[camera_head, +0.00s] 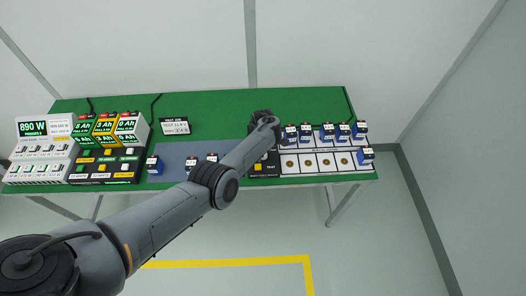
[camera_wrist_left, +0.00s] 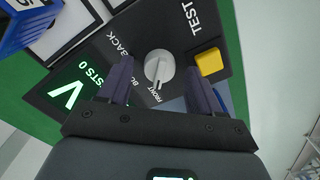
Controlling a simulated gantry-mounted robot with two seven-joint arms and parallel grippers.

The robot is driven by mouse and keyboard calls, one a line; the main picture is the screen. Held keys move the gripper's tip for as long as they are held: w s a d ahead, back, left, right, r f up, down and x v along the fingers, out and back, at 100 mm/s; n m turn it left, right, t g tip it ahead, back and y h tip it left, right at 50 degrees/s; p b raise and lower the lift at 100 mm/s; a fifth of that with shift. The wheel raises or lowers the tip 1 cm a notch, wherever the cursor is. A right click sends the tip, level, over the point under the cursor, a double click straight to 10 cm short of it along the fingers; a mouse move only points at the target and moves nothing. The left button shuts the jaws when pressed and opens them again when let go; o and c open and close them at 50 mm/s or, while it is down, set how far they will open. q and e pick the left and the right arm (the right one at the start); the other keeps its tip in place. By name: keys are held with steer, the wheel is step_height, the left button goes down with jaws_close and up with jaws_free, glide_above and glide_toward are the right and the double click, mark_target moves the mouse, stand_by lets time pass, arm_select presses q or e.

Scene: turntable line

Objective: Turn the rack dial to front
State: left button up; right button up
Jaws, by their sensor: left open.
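The rack dial (camera_wrist_left: 158,66) is a round light-grey knob with a raised ridge on a black panel (camera_wrist_left: 88,62) in the left wrist view. BACK and FRONT are printed around it, with a third label partly hidden. The ridge runs roughly up and down the picture, its lower end near FRONT; I cannot tell which end is the pointer. My left gripper (camera_wrist_left: 160,78) is open, its dark fingers on either side of the dial, with gaps visible between. In the head view my arm covers the dial; the tester box (camera_head: 270,167) shows below it. My right gripper is not in view.
A yellow TEST button (camera_wrist_left: 209,62) is beside the dial. A green-lit display (camera_wrist_left: 72,88) is on the panel. On the green table (camera_head: 218,105), a white rack (camera_head: 316,173) with several blue-labelled packs stands right of the tester, chargers (camera_head: 105,150) and a power unit (camera_head: 43,150) at left.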

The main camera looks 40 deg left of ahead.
arm_select(q)
step_height(320, 180, up, 9)
steer(key=p, duration=0.3)
steer(key=shift+p, duration=0.4)
steer(key=shift+r, duration=0.75)
steer(key=s+a+f+m+t+y, duration=0.1)
steer(key=s+f+m, duration=0.3)
steer(key=s, duration=0.1)
steer(key=s+d+r+m+t, duration=0.1)
steer(key=s+d+m, duration=0.35)
steer(key=s, duration=0.25)
steer(key=s+d+m+t, duration=0.1)
steer(key=s+d+m, duration=0.3)
steer(key=s+m, duration=0.3)
steer(key=s+d+r+m+h, duration=0.1)
steer(key=s+d+r+m, duration=0.2)
steer(key=s+d+r, duration=0.35)
steer(key=s+d+r+m, duration=0.2)
steer(key=s+d+r, duration=0.1)
steer(key=s, duration=0.6)
step_height(320, 180, up, 14)
steer(key=w+p, duration=0.1)
steer(key=p, duration=1.4)
steer(key=shift+a+t+p, duration=0.3)
steer(key=shift+a, duration=0.05)
